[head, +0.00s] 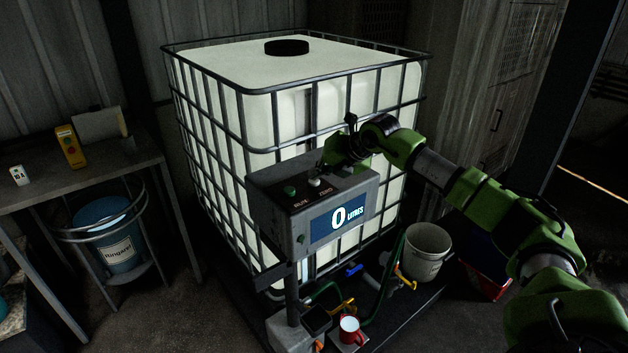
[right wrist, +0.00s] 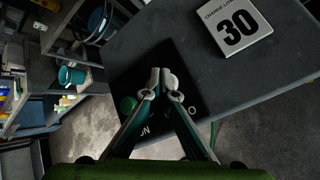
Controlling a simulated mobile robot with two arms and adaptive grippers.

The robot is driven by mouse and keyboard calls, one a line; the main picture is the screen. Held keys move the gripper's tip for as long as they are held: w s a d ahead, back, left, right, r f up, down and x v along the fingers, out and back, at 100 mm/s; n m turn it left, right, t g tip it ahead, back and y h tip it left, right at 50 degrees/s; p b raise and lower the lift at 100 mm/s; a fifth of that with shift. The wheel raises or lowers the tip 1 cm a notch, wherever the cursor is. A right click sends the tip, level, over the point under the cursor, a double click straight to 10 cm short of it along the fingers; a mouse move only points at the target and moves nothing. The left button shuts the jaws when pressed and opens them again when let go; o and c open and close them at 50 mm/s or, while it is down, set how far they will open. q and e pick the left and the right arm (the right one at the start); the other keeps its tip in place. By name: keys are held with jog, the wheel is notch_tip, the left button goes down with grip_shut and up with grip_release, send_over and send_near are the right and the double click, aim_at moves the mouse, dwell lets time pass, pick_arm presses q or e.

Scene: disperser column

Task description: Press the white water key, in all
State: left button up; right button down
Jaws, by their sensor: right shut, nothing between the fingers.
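The white button (head: 315,182) sits on top of the grey control box (head: 270,207), right of a green button (head: 290,190). The box's display (head: 338,219) reads 0 LITRES. My right gripper (head: 325,167) is over the box top, just behind the white button in the head view. In the right wrist view its fingers (right wrist: 162,78) are shut and empty; the white button (right wrist: 173,82) shows partly behind the tips, with the green button (right wrist: 128,104) to their left. I cannot tell whether the tips touch the white button. My left gripper is not in view.
A card (right wrist: 238,25) reading 30 lies on the box top. A caged white tank (head: 220,75) stands behind the box. A red mug (head: 350,331), a white bucket (head: 427,252) and hoses are below. A side table (head: 75,180) stands at left.

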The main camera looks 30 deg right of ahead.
aim_at(316, 182)
dwell(0.3)
jog(key=shift+r+p, duration=0.6)
jog(key=shift+r, duration=0.25)
jog(key=shift+r, duration=0.1)
jog(key=shift+r+p, duration=1.6)
jog(key=shift+r, duration=0.85)
jog(key=shift+a, duration=0.1)
